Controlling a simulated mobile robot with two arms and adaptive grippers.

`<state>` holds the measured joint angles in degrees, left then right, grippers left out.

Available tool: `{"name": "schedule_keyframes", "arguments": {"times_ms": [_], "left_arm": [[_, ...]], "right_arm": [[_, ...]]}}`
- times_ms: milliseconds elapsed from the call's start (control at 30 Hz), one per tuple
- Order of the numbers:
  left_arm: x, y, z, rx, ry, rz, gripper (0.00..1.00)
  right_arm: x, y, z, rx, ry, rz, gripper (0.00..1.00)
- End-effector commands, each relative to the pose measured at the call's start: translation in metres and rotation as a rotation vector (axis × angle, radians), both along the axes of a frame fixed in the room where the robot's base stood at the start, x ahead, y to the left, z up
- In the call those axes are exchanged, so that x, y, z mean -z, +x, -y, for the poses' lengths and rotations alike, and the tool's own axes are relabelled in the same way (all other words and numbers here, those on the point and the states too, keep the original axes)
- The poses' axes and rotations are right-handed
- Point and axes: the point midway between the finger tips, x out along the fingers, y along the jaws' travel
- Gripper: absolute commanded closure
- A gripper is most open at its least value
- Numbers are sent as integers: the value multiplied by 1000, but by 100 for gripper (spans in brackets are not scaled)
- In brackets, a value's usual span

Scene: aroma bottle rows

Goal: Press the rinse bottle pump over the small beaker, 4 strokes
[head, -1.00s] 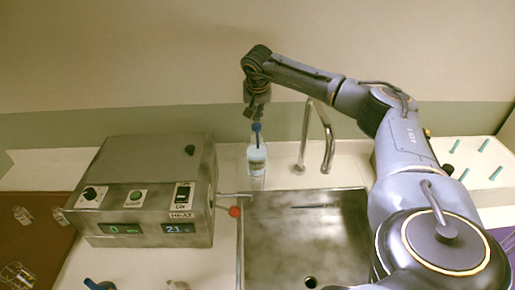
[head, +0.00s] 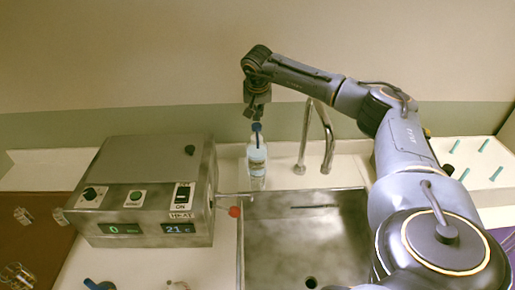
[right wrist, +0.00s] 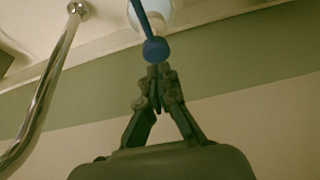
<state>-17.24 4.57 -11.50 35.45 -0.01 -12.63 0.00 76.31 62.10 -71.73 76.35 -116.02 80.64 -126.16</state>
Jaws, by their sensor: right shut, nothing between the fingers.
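The rinse bottle (head: 257,165) stands upright on the counter behind the sink, clear with a pale label. Its blue pump head (head: 257,127) is on top. My right gripper (head: 253,115) is shut and empty, just above the pump head. In the right wrist view the closed fingertips (right wrist: 158,72) are right by the blue pump head (right wrist: 155,50); whether they touch it I cannot tell. The white bottle body (right wrist: 153,12) is partly cut off there. I cannot make out a small beaker by the bottle. My left gripper is not in view.
A metal heater box (head: 140,190) with a red-tipped lever (head: 234,212) stands left of the bottle. A curved faucet (head: 328,140) rises to the right, behind the sink (head: 300,230). Clear glassware (head: 22,216) sits on a brown surface at far left. A white rack (head: 475,150) with teal pegs is at right.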

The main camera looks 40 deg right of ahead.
Motion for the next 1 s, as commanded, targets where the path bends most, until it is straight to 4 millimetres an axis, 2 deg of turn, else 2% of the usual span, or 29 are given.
{"name": "schedule_keyframes", "arguments": {"times_ms": [367, 1000], "left_arm": [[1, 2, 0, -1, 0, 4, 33], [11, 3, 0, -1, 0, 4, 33]], "right_arm": [[2, 0, 0, 0, 0, 0, 100], [24, 0, 0, 0, 0, -1, 100]]}}
